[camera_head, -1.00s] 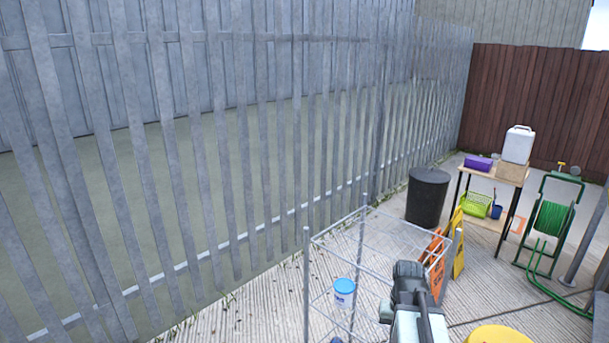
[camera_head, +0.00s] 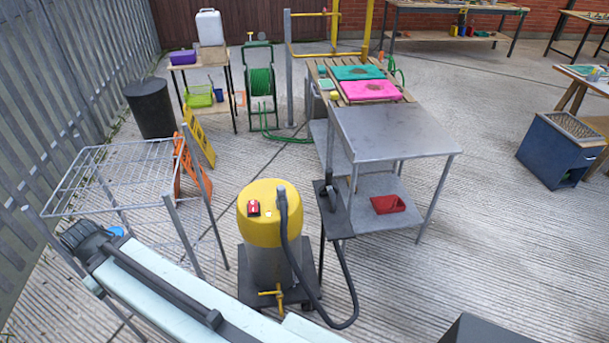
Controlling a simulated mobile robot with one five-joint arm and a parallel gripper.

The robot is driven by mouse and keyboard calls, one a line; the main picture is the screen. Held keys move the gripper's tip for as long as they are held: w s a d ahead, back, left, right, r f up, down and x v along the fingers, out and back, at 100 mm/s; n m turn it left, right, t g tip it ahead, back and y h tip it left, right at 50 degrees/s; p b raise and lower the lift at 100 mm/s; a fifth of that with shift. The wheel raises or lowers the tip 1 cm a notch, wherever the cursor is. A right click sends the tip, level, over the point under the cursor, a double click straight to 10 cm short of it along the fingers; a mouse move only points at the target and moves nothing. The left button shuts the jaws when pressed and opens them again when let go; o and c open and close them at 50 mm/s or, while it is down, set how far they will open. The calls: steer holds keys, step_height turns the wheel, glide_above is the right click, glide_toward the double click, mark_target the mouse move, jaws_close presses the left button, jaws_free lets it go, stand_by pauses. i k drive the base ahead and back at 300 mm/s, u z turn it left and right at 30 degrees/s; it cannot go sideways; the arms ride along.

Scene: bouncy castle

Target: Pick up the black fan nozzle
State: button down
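I cannot pick out the black fan nozzle for certain. A yellow-topped vacuum (camera_head: 262,228) stands on a dark wheeled base in the middle of the view. Its black hose (camera_head: 347,290) loops down to the floor and rises towards a small dark stand (camera_head: 341,222) beside the metal table. A slim upright black piece (camera_head: 329,165) is on that stand, against the table's left side; its shape is too small to tell. My pale blue arm crosses the lower left, with a dark joint at its far end. My gripper is not clearly in view.
A wire rack (camera_head: 120,170) stands at the left, behind my arm. The metal table (camera_head: 392,130) has a red tray (camera_head: 388,204) on its lower shelf. A yellow sign (camera_head: 198,138) and a black bin (camera_head: 150,108) stand further back. The ribbed floor at right is largely clear.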

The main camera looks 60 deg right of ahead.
mark_target(322, 190)
steer(key=z, duration=2.2)
